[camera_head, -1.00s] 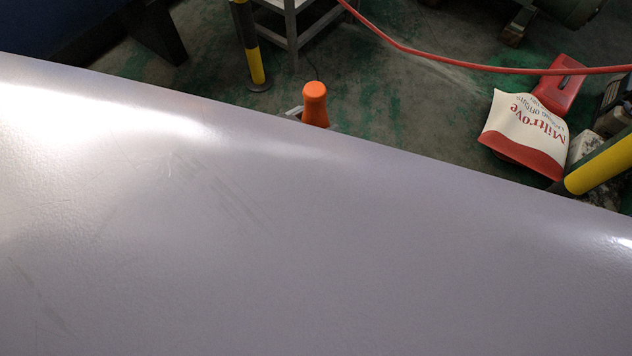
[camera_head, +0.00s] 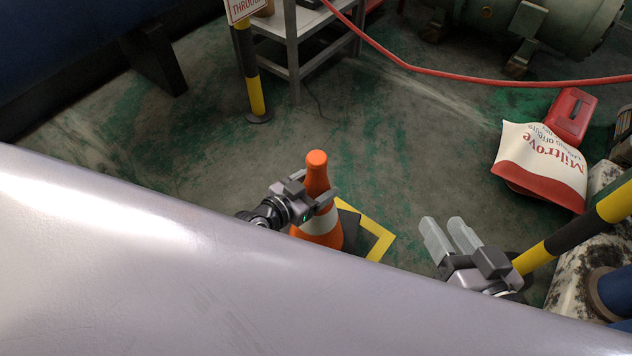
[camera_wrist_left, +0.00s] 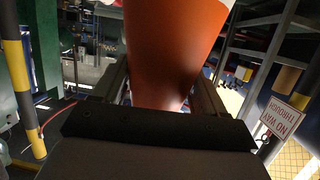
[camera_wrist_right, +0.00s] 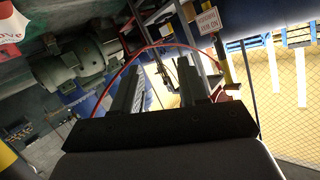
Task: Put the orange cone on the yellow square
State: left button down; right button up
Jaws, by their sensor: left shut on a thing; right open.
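The orange cone (camera_head: 318,222), with a white band, stands upright in the head view, and its lower front is hidden. My left gripper (camera_head: 317,190) is shut on the cone's upper part, its fingers on either side. In the left wrist view the cone (camera_wrist_left: 170,55) fills the space between the fingers. The yellow square (camera_head: 380,242) is an outline on the floor, showing behind and right of the cone's dark base (camera_head: 350,228). I cannot tell whether the base touches the floor. My right gripper (camera_head: 446,230) is open and empty, right of the square.
A large pale surface (camera_head: 180,290) close to the head camera hides the lower picture. A striped post (camera_head: 580,225) stands right of my right gripper. A white and red bag (camera_head: 540,165), a red hose (camera_head: 440,72) and a metal table (camera_head: 310,40) are farther back. Floor behind the cone is clear.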

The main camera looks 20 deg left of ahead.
pick_arm(q)
jog(key=shift+w+f+b, duration=0.1)
jog(key=shift+f+b, duration=1.15)
jog(key=shift+f, duration=0.2)
jog(key=shift+f+b, duration=0.4)
jog(key=shift+f, duration=0.1)
pick_arm(e)
jog(key=shift+s+d+n+t+h, duration=0.15)
jog(key=shift+d+n+t, duration=0.2)
jog(key=shift+d, duration=0.2)
jog(key=shift+s+d+n+t+h, duration=0.15)
jog(key=shift+d+n+t, duration=0.1)
jog(key=shift+d+t, duration=0.25)
pick_arm(q)
jog(key=shift+f, duration=0.1)
jog(key=shift+c, duration=0.2)
grip_release()
jog(key=shift+f, duration=0.2)
jog(key=shift+r, duration=0.15)
pick_arm(e)
jog(key=shift+r, duration=0.15)
